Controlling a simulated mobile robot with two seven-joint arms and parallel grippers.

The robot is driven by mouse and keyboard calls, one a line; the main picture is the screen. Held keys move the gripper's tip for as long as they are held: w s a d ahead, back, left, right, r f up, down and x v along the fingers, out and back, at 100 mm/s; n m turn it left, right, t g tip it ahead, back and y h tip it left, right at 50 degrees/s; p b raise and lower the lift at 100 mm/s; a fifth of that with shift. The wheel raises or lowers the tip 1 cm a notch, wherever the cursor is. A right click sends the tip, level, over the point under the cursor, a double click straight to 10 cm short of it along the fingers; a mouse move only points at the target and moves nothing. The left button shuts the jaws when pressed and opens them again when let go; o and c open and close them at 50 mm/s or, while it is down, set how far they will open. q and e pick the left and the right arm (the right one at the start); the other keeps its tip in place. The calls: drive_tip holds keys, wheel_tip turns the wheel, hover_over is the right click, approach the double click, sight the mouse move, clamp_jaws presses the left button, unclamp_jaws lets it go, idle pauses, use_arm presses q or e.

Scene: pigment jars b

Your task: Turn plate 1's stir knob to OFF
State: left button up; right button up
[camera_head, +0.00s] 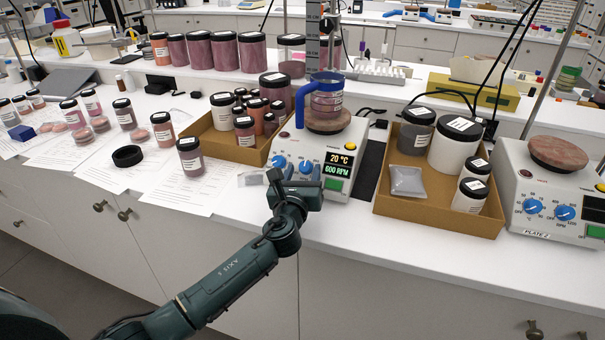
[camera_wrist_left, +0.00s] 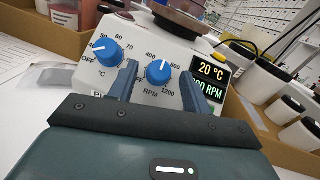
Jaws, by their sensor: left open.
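Plate 1 is the hotplate (camera_head: 318,148) with the lit display (camera_head: 338,163) reading 20 °C and 600 RPM. Its blue stir knob (camera_wrist_left: 158,72), above the RPM label, points up between 400 and 800; OFF is at its lower left. The blue temperature knob (camera_wrist_left: 107,52) is to its left. My left gripper (camera_head: 293,175) is open in front of the panel. In the left wrist view its fingers (camera_wrist_left: 160,80) stand left and right of the stir knob, with gaps showing; whether they reach around it I cannot tell. My right gripper is not in view.
A blue-handled beaker (camera_head: 325,100) stands on plate 1. A cardboard tray of jars (camera_head: 233,148) is to its left, another tray (camera_head: 440,218) to its right. Plate 2 (camera_head: 555,190) is at far right. Jars and papers cover the left bench.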

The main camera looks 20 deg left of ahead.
use_arm(q)
drive_tip(key=shift+c, duration=0.2)
drive_tip(key=c, duration=1)
drive_tip(key=shift+o, duration=0.2)
drive_tip(key=shift+d+n+y, duration=0.1)
drive_tip(key=shift+n+y, duration=0.2)
drive_tip(key=shift+y, duration=0.1)
